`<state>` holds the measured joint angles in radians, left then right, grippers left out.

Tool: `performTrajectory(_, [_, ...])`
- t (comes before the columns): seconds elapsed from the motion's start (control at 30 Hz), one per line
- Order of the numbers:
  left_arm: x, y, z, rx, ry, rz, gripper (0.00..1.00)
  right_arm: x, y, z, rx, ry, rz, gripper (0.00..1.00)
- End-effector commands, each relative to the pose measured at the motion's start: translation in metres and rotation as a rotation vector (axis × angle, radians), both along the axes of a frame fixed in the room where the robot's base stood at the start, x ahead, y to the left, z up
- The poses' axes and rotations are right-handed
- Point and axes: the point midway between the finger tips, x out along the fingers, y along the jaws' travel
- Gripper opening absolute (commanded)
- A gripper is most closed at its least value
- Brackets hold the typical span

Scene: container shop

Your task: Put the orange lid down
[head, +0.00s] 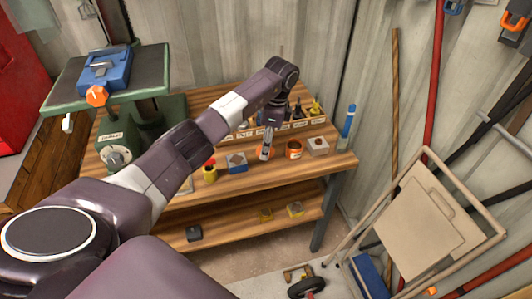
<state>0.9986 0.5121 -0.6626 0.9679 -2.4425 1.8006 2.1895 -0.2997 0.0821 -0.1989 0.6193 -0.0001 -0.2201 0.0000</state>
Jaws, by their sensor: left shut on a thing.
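My left arm reaches from the lower left across the wooden workbench (225,186). My left gripper (266,150) points down just above the bench top near its front edge. It is shut on the orange lid (261,154), which shows only as a small orange patch at the fingertips. I cannot tell whether the lid touches the bench. An orange container (294,151) stands just right of the gripper, with a dark top. My right gripper is not in view.
A grey-blue block (237,162) and a yellow container (209,173) stand left of the gripper. A pale block (317,146) is to the right. A row of small bottles (314,107) stands behind. A green machine (118,140) fills the left. A folding cart (430,215) is at right.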

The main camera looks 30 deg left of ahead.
Motion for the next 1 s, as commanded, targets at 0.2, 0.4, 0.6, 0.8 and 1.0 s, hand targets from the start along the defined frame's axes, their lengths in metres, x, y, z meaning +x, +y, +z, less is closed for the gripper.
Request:
performTrajectory(0.2, [-0.001,-0.001,-0.033,-0.001,0.004,0.001,0.33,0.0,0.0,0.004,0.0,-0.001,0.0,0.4])
performTrajectory(0.4, [0.0,0.0,-0.04,0.001,0.001,-0.001,0.33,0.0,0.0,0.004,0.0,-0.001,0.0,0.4])
performTrajectory(0.6, [-0.001,0.0,-0.041,0.0,0.001,0.0,0.33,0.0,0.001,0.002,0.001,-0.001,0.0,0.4])
performTrajectory(0.8, [0.0,0.0,-0.042,0.0,0.001,0.0,0.58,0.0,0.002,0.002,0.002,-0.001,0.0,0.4])
performTrajectory(1.0, [-0.001,0.0,-0.042,0.0,0.001,0.0,0.61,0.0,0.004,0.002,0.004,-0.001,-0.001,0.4])
